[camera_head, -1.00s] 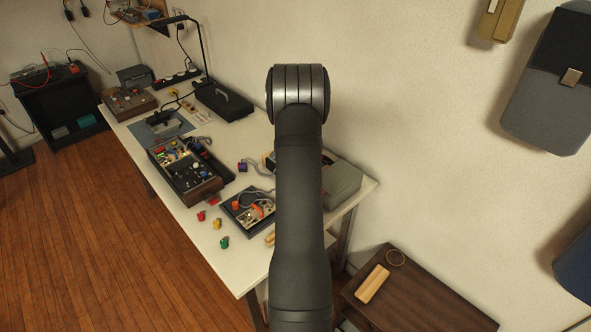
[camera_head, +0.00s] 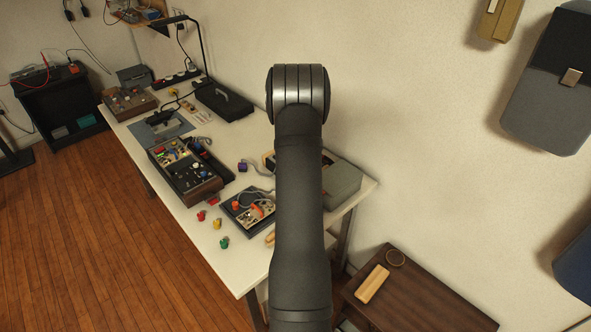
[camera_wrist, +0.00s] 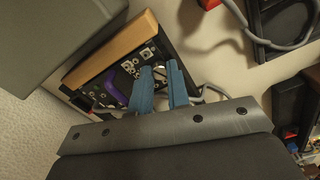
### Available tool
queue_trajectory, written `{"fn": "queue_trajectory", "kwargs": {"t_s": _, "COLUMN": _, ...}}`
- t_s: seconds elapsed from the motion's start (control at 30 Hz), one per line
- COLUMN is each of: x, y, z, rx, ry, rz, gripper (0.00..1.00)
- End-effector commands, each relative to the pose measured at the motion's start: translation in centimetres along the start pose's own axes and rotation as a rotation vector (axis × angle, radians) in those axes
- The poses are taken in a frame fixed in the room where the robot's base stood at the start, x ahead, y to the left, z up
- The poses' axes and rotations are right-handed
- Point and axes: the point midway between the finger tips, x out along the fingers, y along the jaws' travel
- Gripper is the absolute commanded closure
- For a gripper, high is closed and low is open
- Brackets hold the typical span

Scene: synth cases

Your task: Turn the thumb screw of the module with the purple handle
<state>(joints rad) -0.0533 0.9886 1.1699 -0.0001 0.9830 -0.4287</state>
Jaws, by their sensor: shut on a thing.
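The module with the purple handle (camera_wrist: 114,92) sits in a wood-edged case in the wrist view. My gripper (camera_wrist: 162,78) has two blue fingers, just right of the purple handle and down at the panel. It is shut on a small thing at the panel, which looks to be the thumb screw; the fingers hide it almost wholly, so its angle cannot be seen. In the head view my arm covers the gripper and most of this case.
The case's wooden edge (camera_wrist: 115,48) runs beside the fingers. A grey box (camera_wrist: 45,40) stands close on the left. A grey cable (camera_wrist: 270,42) and a dark tray lie to the right. In the head view the white table (camera_head: 250,278) holds several cases and loose coloured plugs.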

Motion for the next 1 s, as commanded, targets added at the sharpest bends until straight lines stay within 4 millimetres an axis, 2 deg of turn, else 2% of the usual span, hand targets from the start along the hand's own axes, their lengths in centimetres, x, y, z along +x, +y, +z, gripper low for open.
{"fn": "queue_trajectory", "kwargs": {"t_s": 1.0, "x": 0.0, "y": 0.0, "z": 0.0, "rx": -0.917, "ry": 0.0, "rz": 0.0, "gripper": 1.0}}
